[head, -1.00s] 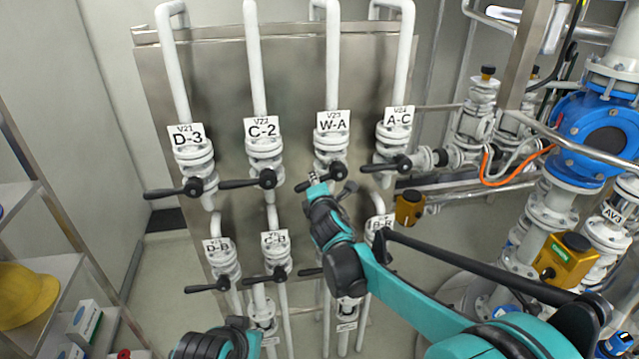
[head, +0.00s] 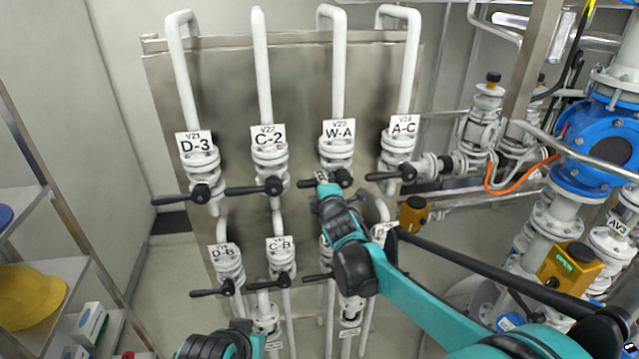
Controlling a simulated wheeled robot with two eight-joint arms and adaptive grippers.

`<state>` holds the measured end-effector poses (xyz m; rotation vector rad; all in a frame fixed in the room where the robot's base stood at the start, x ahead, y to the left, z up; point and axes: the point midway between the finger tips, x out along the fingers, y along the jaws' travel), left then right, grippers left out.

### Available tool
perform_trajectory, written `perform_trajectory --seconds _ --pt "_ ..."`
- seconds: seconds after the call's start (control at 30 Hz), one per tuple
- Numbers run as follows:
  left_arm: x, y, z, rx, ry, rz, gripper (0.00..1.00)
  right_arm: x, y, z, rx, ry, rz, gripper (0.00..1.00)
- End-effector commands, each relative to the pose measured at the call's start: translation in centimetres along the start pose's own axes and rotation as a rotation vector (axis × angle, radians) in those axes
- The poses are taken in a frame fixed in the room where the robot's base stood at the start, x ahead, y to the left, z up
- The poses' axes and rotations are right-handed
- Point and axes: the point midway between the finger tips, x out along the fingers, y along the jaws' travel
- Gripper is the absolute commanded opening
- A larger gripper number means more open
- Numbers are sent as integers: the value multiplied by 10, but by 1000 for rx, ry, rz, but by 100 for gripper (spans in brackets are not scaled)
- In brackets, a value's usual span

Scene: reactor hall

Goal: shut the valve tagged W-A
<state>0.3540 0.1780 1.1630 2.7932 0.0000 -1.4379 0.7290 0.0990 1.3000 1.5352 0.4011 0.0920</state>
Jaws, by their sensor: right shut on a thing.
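The valve tagged W-A (head: 337,152) is in the upper row of the panel, third from the left, under a white pipe. Its black lever (head: 308,183) points left, about level, like the levers beside it. My right gripper (head: 322,179) is at this lever and shut on it, close to the hub. The fingers are small in the picture, and my teal wrist hides part of the valve's lower body. My left arm shows at the bottom left of centre; its gripper's fingers are not in view.
Valves D-3 (head: 196,158), C-2 (head: 269,150) and A-C (head: 402,144) stand beside W-A, with their black levers close by. A lower row includes D-B (head: 228,262) and C-B (head: 281,256). Pipes and a blue valve (head: 600,145) fill the right; shelves stand left.

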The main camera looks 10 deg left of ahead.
Motion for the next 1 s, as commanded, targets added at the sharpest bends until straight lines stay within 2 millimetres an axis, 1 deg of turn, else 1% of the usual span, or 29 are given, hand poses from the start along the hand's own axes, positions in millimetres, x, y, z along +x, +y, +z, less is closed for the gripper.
perform_trajectory --seconds 0.13,0.17,0.2,0.23,0.53,0.63,0.77,1.0 --pt "0 0 0 0 0 0 0 0 2 0 2 2 4 0" --pt "0 0 0 0 0 0 0 0 2 0 3 2 4 25" --pt "0 0 0 0 0 0 0 0 2 0 2 2 4 35" --pt "0 0 0 0 0 0 0 0 2 0 2 1 3 40" --pt "0 0 0 0 0 0 0 -1 0 0 1 0 1 40" --pt "0 0 0 0 0 0 0 -9 1 0 0 1 1 40" --pt "0 0 0 0 0 0 0 -30 0 0 -1 1 1 40" --pt "0 0 0 0 0 0 0 -82 0 -1 1 1 1 40"
